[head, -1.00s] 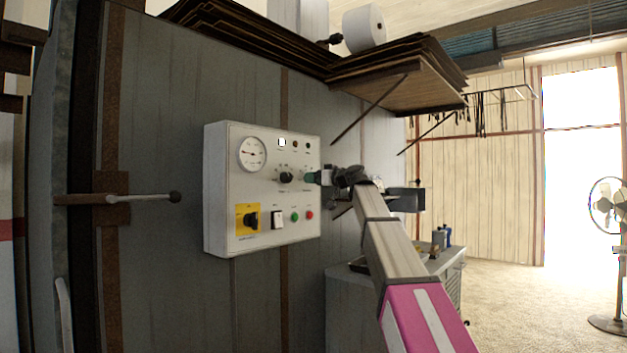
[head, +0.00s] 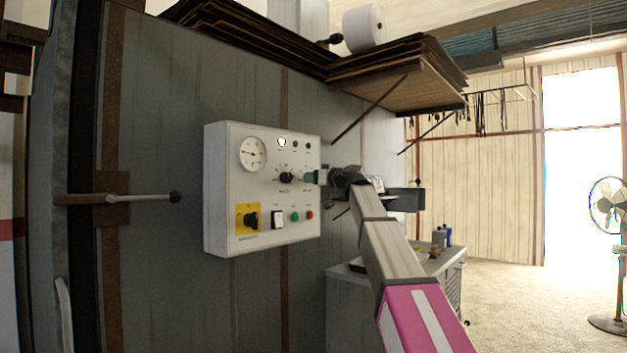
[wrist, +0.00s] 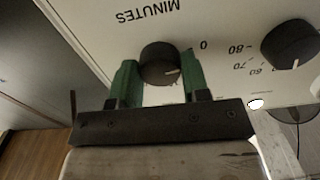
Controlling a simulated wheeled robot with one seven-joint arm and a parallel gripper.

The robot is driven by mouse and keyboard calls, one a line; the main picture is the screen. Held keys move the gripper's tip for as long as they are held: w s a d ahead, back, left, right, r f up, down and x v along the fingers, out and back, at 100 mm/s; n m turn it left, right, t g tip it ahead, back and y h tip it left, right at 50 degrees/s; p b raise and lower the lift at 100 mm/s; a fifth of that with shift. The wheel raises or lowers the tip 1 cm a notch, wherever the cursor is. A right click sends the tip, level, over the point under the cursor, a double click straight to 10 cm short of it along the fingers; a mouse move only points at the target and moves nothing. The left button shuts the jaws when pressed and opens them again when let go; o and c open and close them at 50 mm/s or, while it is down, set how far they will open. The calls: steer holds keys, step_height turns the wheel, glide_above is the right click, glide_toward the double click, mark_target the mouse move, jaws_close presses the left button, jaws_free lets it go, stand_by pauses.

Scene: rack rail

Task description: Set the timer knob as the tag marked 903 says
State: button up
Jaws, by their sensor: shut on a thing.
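The timer knob (wrist: 160,65) is dark and round with a pale pointer line, on the white panel below the upside-down word MINUTES in the wrist view. My gripper (wrist: 160,82) is shut on it, with one green finger on each side. The pointer aims to the right and slightly up in that picture; a 0 is printed to the right of the knob. In the head view my gripper (head: 311,177) is at the right part of the control panel (head: 222,205) and hides most of the timer knob. I cannot make out any tag marked 903.
A second dark knob (wrist: 290,44) with printed numbers such as 60, 70 and 80 is close beside my gripper. The panel also has a round gauge (head: 252,153), a yellow-backed switch (head: 248,219) and small buttons. A lever (head: 145,197) sticks out on the left.

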steer(key=shift+r+m, duration=0.1)
steer(key=shift+m, duration=8.5)
steer(key=o, duration=0.9)
steer(key=shift+d, duration=0.1)
